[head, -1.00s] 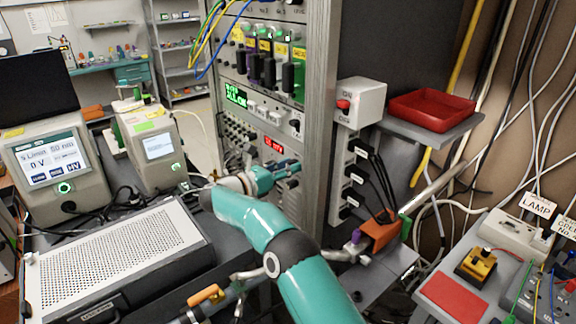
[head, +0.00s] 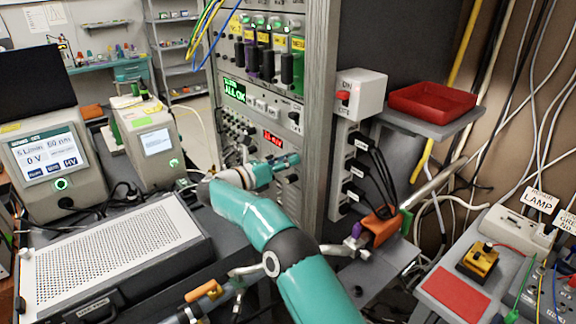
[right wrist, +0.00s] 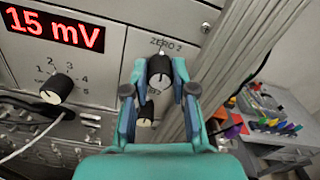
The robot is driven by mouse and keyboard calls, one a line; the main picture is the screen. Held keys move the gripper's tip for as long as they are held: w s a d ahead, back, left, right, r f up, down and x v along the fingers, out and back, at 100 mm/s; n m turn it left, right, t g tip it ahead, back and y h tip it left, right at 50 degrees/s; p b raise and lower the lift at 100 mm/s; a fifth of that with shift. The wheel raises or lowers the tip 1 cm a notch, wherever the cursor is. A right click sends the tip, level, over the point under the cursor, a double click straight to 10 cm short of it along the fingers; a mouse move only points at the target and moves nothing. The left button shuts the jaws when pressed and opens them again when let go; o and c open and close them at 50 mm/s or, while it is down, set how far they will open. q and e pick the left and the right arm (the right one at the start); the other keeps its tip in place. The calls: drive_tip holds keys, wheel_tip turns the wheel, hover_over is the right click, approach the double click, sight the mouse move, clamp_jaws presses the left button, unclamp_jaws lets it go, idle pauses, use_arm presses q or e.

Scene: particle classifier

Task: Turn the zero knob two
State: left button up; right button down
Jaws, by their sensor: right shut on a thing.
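The zero knob two (right wrist: 159,72) is a black knob with a pale cap under the "ZERO 2" label in the right wrist view. My right gripper (right wrist: 160,78) has a finger on each side of it and is shut on it. In the head view my right gripper (head: 287,161) reaches the lower part of the rack, and its fingers hide the knob there. A red display (right wrist: 54,28) left of the knob reads 15 mV; it also shows in the head view (head: 273,137). I do not see my left gripper.
A smaller knob (right wrist: 146,115) sits just below the gripped one, partly behind the fingers. A numbered selector knob (right wrist: 55,89) is to the left. The rack's metal post (head: 320,120) stands close on the right. A perforated grey box (head: 115,250) lies at lower left.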

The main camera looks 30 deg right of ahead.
drive_tip(key=n+b, duration=0.1)
drive_tip(key=n, duration=0.8)
drive_tip(key=shift+r+n, duration=0.15)
drive_tip(key=shift+n, duration=0.25)
drive_tip(key=c, duration=1.4)
unclamp_jaws()
drive_tip(key=shift+o, duration=0.9)
drive_tip(key=shift+w+a, duration=0.1)
drive_tip(key=shift+w, duration=0.05)
